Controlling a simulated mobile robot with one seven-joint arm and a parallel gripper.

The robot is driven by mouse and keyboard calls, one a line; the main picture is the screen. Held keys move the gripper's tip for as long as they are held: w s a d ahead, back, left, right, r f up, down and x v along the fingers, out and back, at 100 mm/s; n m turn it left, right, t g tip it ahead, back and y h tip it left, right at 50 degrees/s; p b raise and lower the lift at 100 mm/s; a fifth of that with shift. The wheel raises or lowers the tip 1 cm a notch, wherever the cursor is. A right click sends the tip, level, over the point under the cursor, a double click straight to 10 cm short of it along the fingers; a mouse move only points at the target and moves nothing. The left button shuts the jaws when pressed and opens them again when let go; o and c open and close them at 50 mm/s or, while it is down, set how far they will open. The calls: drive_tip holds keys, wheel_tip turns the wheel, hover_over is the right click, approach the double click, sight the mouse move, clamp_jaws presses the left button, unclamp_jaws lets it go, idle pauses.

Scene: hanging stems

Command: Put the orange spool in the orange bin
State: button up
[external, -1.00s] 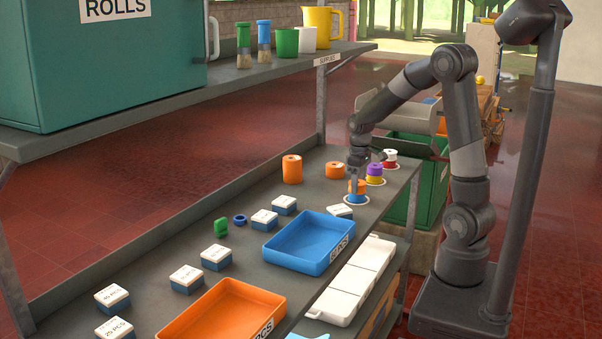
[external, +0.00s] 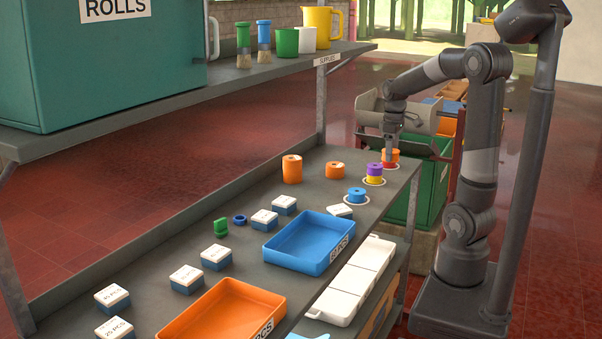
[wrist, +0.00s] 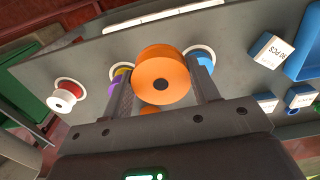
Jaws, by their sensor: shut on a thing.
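My gripper (external: 391,147) is shut on an orange spool (external: 391,155) and holds it above the bench's far right end. In the external view the spool overlaps the red spool (external: 390,165). In the wrist view the orange spool (wrist: 162,74) sits between the two fingers, and the red spool (wrist: 66,95) shows apart at the left. The orange bin (external: 276,304) is an open, shallow tray at the bench's near end, far from my gripper; its near part is cut off by the frame. A tall orange spool (external: 292,170) and a short orange one (external: 335,170) stand on the bench.
A blue spool (external: 356,194) and a purple spool on a yellow one (external: 375,172) stand on white rings. A blue bin (external: 309,243) and several small white-topped boxes (external: 186,279) occupy the bench. A shelf (external: 270,65) overhangs its back.

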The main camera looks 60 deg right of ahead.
drive_tip(key=shift+s+d+r, duration=0.1)
drive_tip(key=shift+s, duration=0.05)
drive_tip(key=w+a+n, duration=0.3)
drive_tip(key=w+a, duration=0.6)
drive_tip(key=a, duration=0.3)
drive_tip(key=w+a+n, duration=0.2)
drive_tip(key=w+a, duration=0.7)
drive_tip(key=a, duration=0.3)
drive_tip(key=n, duration=0.6)
hover_over(242, 315)
drive_tip(key=f, duration=0.9)
drive_tip(key=shift+d, duration=0.3)
drive_tip(key=shift+a+f, duration=0.3)
drive_tip(key=shift+f, duration=1.9)
